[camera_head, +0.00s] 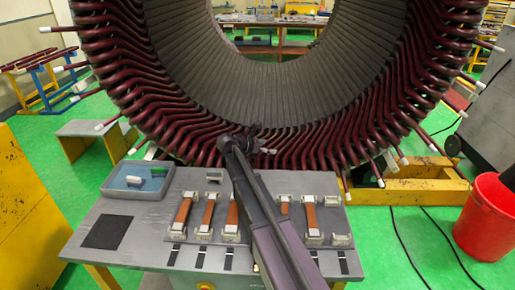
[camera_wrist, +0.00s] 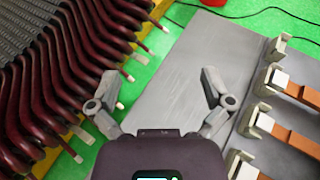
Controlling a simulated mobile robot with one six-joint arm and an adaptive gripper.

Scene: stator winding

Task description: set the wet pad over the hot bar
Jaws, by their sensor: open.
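Several copper-brown bars lie in a row on the grey table (camera_head: 140,260), with pale blocks at their ends; bars show at the left (camera_head: 182,212), in the middle (camera_head: 208,213) and at the right (camera_head: 311,216). I cannot tell which bar is hot. A blue-lined tray (camera_head: 110,190) at the table's left back holds a white piece (camera_head: 135,181) and a green piece (camera_head: 158,172); I cannot tell whether either is the wet pad. My gripper (camera_head: 246,143) is above the table's back edge, before the stator. In the wrist view my gripper (camera_wrist: 160,88) is open and empty over bare table.
The large stator (camera_head: 130,75) with dark red coils rises behind the table, close to my gripper. My arm crosses over the row and hides part of it. A black square (camera_head: 107,231) lies at the table's left. A red bucket (camera_head: 488,218) stands on the floor at right.

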